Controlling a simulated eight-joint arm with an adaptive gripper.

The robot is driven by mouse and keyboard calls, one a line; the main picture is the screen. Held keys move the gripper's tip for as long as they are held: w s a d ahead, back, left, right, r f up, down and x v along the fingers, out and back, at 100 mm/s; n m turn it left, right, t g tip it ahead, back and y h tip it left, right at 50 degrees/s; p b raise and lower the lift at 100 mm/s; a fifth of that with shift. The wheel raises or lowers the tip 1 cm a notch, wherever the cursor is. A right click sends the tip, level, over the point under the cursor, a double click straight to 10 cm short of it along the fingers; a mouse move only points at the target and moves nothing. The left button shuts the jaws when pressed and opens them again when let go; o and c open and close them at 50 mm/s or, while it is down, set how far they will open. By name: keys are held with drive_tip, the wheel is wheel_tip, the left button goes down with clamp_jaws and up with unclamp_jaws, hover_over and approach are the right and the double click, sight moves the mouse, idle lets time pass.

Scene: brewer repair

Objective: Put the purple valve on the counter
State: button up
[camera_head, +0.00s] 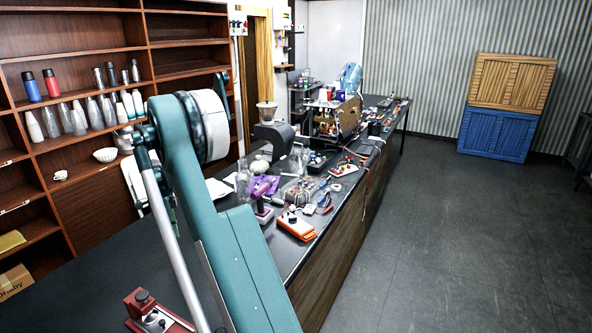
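A purple object (262,187), which looks like the purple valve, is on the dark counter (312,243) just right of my teal arm. A smaller dark purple piece stands just below it in the picture. They are small and crowded together, so I cannot tell whether they are one part or what exactly they rest on. My arm crosses the foreground and hides part of the counter. I cannot make out my gripper.
An orange box-shaped device (296,226) sits near the counter's front edge. A grinder (272,132) and an opened brewer (337,116) stand farther back, with several loose parts between. A red device (155,315) is at the bottom left. The near-left counter looks mostly clear.

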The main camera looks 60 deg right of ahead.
drive_tip(key=shift+d, duration=0.1)
idle(0.5)
hover_over(177, 261)
drive_tip(key=shift+w+d+f, duration=0.1)
drive_tip(key=shift+f, duration=3.05)
drive_tip(key=shift+f+p, duration=0.3)
drive_tip(key=shift+f, duration=1.55)
drive_tip(key=shift+f, duration=0.15)
drive_tip(key=o, duration=1)
drive_tip(key=shift+c, duration=0.2)
wheel_tip(177, 261, up, 12)
drive_tip(key=shift+r, duration=0.2)
